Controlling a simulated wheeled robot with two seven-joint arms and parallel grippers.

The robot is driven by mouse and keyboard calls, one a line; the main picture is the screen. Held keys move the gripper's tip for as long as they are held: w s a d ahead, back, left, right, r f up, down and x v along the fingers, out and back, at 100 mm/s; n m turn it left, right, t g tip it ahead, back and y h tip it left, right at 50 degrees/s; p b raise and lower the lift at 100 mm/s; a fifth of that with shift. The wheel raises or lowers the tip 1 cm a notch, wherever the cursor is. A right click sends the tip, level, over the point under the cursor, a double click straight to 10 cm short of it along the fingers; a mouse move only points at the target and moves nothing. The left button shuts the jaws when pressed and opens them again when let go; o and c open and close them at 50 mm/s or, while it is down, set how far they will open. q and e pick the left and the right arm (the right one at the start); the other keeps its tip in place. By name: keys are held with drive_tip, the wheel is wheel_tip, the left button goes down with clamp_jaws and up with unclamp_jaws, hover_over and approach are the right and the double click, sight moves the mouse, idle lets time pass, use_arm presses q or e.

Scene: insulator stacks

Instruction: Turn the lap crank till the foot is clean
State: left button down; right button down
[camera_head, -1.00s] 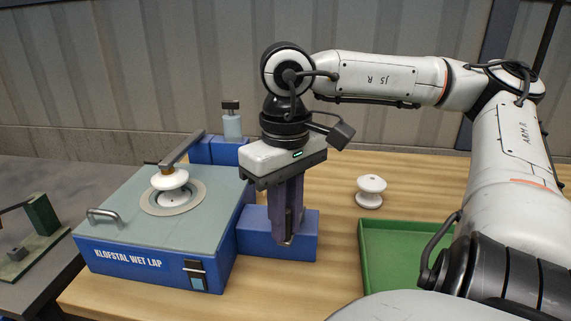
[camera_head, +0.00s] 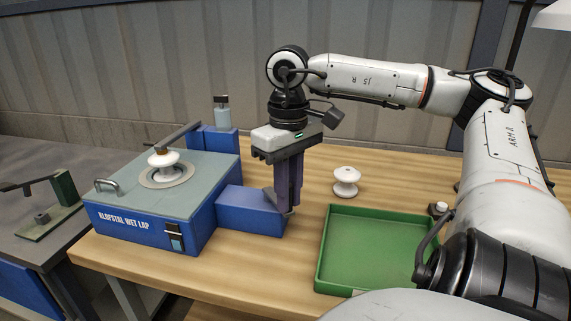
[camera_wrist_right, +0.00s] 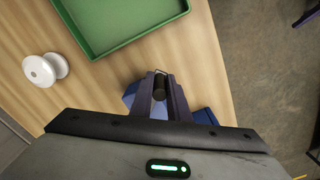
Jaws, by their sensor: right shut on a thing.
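The wet lap is a blue box (camera_head: 130,223) with a grey-green top, at the left in the head view. A white insulator (camera_head: 164,159) sits on its round lap plate (camera_head: 186,178), under a holding arm (camera_head: 180,135). A blue housing (camera_head: 250,212) juts from the lap's right side. My right gripper (camera_head: 284,207) points down at the housing's right end. In the right wrist view, its fingers (camera_wrist_right: 160,82) are shut on a dark cylindrical crank handle (camera_wrist_right: 159,91). The fingers hide most of the crank in the head view. The insulator's underside is hidden. My left gripper is out of view.
A second white insulator (camera_head: 346,181) stands on the wooden table, right of my right gripper. An empty green tray (camera_head: 322,255) lies in front of it. A small bottle (camera_head: 222,112) stands behind the lap. A green fixture (camera_head: 66,192) sits on the grey bench at left.

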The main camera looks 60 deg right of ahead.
drive_tip(key=shift+d+r+n, duration=0.1)
drive_tip(key=shift+d+n, duration=0.5)
drive_tip(key=shift+n, duration=0.2)
drive_tip(key=c, duration=1.7)
unclamp_jaws()
drive_tip(key=shift+w, duration=0.1)
wheel_tip(320, 180, up, 10)
drive_tip(key=shift+r+p, duration=0.1)
drive_tip(key=shift+p, duration=0.45)
